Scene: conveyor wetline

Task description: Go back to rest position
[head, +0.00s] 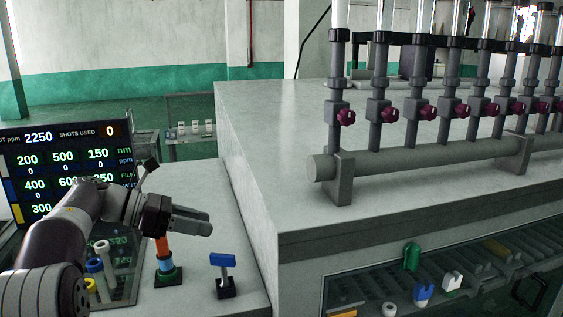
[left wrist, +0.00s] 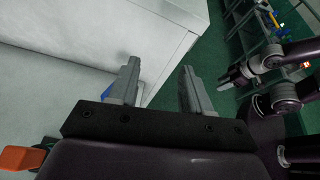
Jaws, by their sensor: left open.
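My left gripper (head: 208,222) is over the low grey side table in the head view, with its fingers pointing right. In the left wrist view the same gripper (left wrist: 160,66) has its two fingers apart with nothing between them.
A display panel (head: 70,165) stands at the left behind my arm. White, blue-capped and yellow-capped vials (head: 95,266) are by the arm. A large grey block (head: 290,125) rises at the right, carrying a pipe (head: 420,160) with several maroon-knobbed valves. A tray (head: 365,293) lies below it.

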